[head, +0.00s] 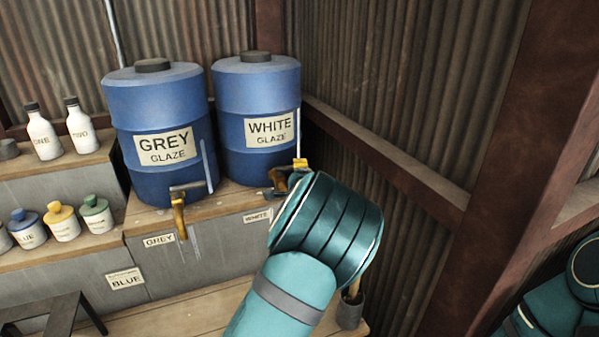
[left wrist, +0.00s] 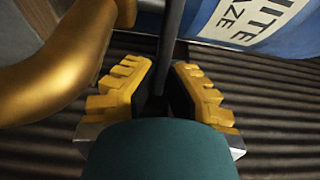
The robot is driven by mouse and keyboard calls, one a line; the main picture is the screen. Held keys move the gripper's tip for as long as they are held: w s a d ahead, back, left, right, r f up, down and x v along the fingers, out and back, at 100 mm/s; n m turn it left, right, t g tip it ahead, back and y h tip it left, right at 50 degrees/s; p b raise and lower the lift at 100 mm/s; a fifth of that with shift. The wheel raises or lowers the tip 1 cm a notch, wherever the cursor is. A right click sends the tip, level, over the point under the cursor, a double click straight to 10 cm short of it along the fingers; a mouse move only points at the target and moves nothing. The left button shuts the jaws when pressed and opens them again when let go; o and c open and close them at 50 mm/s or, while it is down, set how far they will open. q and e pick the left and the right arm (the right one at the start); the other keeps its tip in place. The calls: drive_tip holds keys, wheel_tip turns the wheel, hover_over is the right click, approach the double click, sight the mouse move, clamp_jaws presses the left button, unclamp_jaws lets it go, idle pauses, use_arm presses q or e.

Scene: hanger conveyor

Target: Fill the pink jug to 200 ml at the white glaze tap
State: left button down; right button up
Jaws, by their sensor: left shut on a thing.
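The blue drum labelled WHITE GLAZE (head: 257,95) stands at the back on a wooden-topped counter. My left gripper (head: 288,179) is at its lower front, where my wrist hides most of the white tap. In the left wrist view, my left gripper (left wrist: 165,88) is shut on a thin dark bar (left wrist: 170,38), which looks like the tap's lever. The tap's brass spout (left wrist: 62,60) is close on the left of the fingers. I cannot see the pink jug in either view. My right gripper is out of view; only part of that arm shows at lower right.
The GREY GLAZE drum (head: 158,110) with its brass tap (head: 180,215) stands just left. White bottles (head: 78,125) and small coloured jars (head: 62,222) are on shelves farther left. A grey cup-like holder (head: 351,311) is below my wrist. Corrugated walls close the right side.

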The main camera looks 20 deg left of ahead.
use_arm(q)
drive_tip(key=shift+r, duration=0.15)
drive_tip(key=c, duration=1)
unclamp_jaws()
drive_tip(key=shift+s, duration=0.1)
drive_tip(key=v, duration=1.1)
drive_tip(key=shift+s, duration=0.4)
